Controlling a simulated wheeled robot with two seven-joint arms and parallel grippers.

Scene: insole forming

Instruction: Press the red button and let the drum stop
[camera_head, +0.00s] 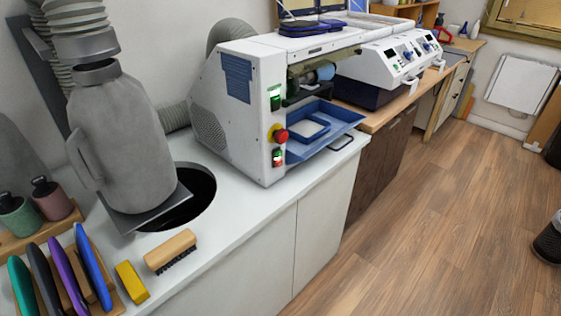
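The red button (281,136) is a round mushroom knob on a yellow collar, on the front face of the white machine (225,125). A green switch (275,102) sits above it and a small red and green switch (277,157) below it. The drum (325,71) appears as a bluish roller in the machine's opening; I cannot tell if it turns. A blue tray (325,130) juts out below the opening. Neither of my grippers is in view.
A grey bottle-shaped duct piece (128,140) stands by a round dark hole (190,198) in the white counter. The wooden floor (430,220) at right is mostly clear.

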